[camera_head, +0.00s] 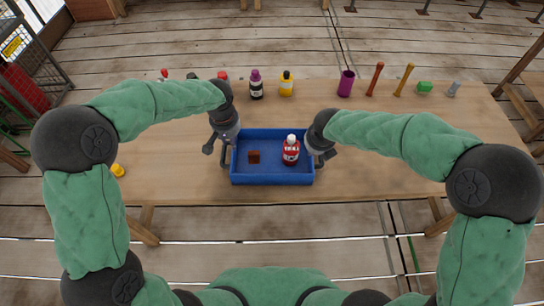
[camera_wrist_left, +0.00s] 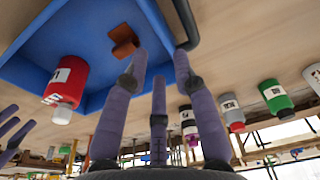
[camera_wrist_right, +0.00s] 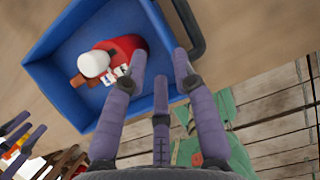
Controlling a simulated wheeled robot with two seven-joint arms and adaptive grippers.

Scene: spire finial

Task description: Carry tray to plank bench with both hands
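A blue tray (camera_head: 272,181) sits on the wooden table near its front edge. It holds a red bottle with a white cap (camera_head: 291,152) on the right and a small brown block (camera_head: 254,157) on the left. My left gripper (camera_head: 222,150) is at the tray's left end, and my right gripper (camera_head: 321,153) is at its right end. In the left wrist view the fingers (camera_wrist_left: 161,52) are apart beside the dark handle (camera_wrist_left: 191,30). In the right wrist view the fingers (camera_wrist_right: 161,52) are also apart beside the other handle (camera_wrist_right: 192,28). I cannot tell which structure is the plank bench.
A yellow item (camera_head: 118,170) lies at the left. A wooden structure (camera_head: 520,108) stands beyond the right end.

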